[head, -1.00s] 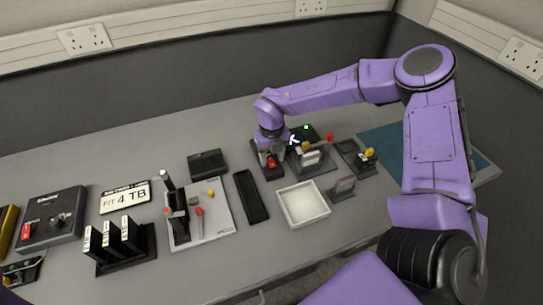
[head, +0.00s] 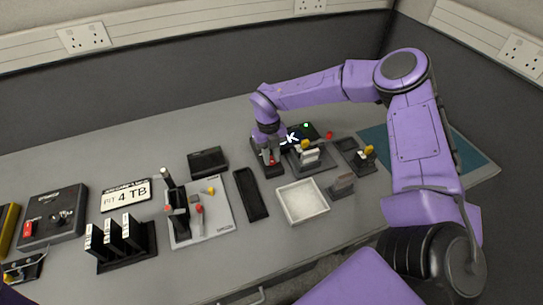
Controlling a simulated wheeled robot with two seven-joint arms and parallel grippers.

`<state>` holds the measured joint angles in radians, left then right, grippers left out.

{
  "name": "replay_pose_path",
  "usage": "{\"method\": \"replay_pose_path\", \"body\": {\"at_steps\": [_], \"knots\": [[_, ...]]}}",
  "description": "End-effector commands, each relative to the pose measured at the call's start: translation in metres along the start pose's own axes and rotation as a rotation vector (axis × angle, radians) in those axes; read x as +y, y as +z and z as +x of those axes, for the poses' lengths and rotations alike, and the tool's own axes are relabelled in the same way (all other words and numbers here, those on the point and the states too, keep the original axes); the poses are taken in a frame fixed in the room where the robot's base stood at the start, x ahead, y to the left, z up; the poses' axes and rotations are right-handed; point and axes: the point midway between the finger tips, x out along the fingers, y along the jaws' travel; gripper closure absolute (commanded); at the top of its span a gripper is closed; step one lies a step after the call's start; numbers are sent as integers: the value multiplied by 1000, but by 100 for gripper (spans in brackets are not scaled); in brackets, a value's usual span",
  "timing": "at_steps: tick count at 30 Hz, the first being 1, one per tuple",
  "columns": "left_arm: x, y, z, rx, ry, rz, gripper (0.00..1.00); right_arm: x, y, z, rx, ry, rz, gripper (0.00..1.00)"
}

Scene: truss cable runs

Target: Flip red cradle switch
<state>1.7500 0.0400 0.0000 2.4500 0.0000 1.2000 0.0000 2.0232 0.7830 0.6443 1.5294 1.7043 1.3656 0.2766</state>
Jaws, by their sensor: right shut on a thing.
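The red cradle switch (head: 271,162) is a small red piece on a narrow black base (head: 267,173) at the back, right of the table's middle. My right gripper (head: 270,156) points down at it and is shut on it, as far as I can tell; the fingers are small and partly hide the contact. Which way the switch is tipped is too small to tell.
A dark box with a green light (head: 306,126) and a grey fixture with yellow and red knobs (head: 309,159) stand close right of the gripper. A white tray (head: 303,217), black tray (head: 252,194) and white board (head: 220,226) lie in front. Table is clear at back left.

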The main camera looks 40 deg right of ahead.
Motion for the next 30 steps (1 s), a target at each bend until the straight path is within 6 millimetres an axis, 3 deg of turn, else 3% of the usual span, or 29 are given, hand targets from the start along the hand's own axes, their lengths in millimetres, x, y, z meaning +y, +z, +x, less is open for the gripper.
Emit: {"method": "replay_pose_path", "body": {"at_steps": [9, 10, 12, 23, 30], "knots": [[0, 0, 0, 0, 0, 0, 30, 0, 1, -1, 11, 2, 0, 100], [0, 0, 0, 0, 0, 0, 30, 0, 1, -1, 10, 2, 0, 67], [0, 0, 0, 0, 0, 0, 30, 0, 1, -1, 11, 2, 0, 51], [0, 2, 4, 0, 0, 0, 30, 0, 2, -8, 9, 3, 0, 51], [2, 7, 17, 0, 0, 0, 30, 0, 4, -62, 6, 2, 0, 51]]}}
